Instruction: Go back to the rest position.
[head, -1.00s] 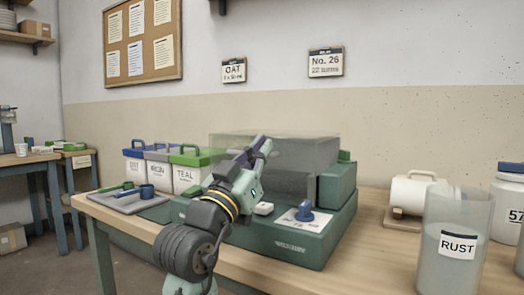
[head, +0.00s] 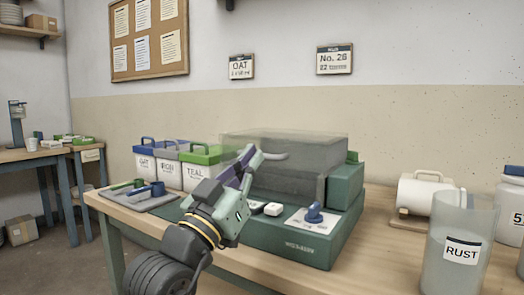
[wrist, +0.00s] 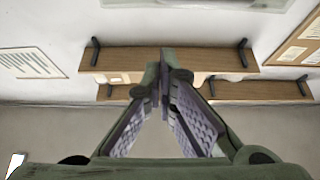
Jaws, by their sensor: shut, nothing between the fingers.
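My gripper (head: 246,163) is raised over the front left of the green machine in the head view, partly in front of its clear cover. In the wrist view my gripper (wrist: 163,75) has its fingers together with nothing between them. It points toward wall shelves (wrist: 170,62) and a pale wall, with no bucket close by.
The green machine (head: 290,245) with a blue knob (head: 314,213) stands on the wooden table. Labelled buckets (head: 197,175) and a grey tray (head: 150,200) are at left. A clear RUST container (head: 460,270) and a white roller (head: 424,194) are at right.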

